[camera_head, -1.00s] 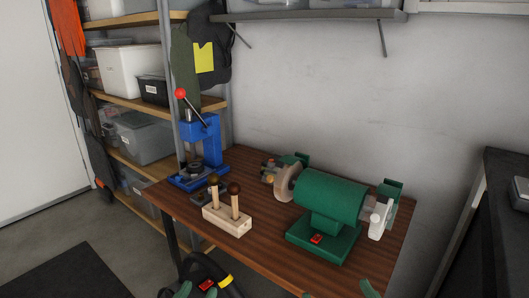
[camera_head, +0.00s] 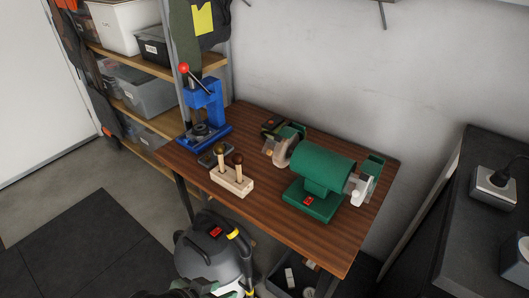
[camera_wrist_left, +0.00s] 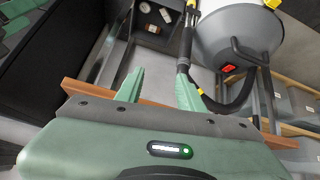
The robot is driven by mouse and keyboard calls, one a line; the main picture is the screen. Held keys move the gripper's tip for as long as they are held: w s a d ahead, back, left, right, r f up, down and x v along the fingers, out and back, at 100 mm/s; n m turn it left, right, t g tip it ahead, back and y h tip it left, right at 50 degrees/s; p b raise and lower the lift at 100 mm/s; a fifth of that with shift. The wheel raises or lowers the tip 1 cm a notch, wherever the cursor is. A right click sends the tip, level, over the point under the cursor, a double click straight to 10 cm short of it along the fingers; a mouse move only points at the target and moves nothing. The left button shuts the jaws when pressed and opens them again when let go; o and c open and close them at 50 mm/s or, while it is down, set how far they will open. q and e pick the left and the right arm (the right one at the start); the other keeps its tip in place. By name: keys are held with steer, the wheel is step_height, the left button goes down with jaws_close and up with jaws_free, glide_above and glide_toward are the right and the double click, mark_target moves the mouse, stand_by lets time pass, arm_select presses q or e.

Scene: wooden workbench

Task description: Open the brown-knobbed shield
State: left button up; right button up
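The green bench grinder (camera_head: 322,166) stands on the wooden workbench, with a wheel and a small shield at each end. The left wheel (camera_head: 284,152) has a shield (camera_head: 269,146) beside it; the right shield (camera_head: 362,186) is by the pale wheel. Both look small, and I cannot tell which has the brown knob or how far either is tilted. My left gripper (camera_head: 196,286) just shows at the bottom edge, well below and left of the grinder. In the left wrist view its fingers (camera_wrist_left: 159,88) are apart with nothing between them. My right gripper is not in view.
A wooden block (camera_head: 231,181) with brown-topped pegs and a blue press (camera_head: 206,112) stand left of the grinder. A grey vacuum (camera_head: 207,250) and dark bin (camera_head: 292,281) are below the bench's front edge. The bench's front right is clear.

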arm_select(q)
steer(key=w+d+r+m+t+h, duration=0.2)
steer(key=w+d+r+h, duration=0.2)
steer(key=w+d, duration=0.4)
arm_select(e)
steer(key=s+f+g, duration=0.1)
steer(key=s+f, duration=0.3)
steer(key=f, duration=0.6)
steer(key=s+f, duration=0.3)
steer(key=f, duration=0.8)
arm_select(q)
steer(key=t+h, duration=0.2)
steer(key=t, duration=0.4)
glide_toward(269, 152)
steer(key=w, duration=0.1)
steer(key=b+x, duration=0.1)
steer(key=x, duration=0.6)
steer(key=shift+d+f, duration=0.15)
steer(key=shift+d, duration=0.05)
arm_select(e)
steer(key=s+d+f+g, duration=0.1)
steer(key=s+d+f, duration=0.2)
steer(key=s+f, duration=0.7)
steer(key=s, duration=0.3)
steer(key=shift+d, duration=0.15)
arm_select(q)
steer(key=shift+s, duration=0.1)
steer(key=shift+c, duration=0.4)
jaws_close()
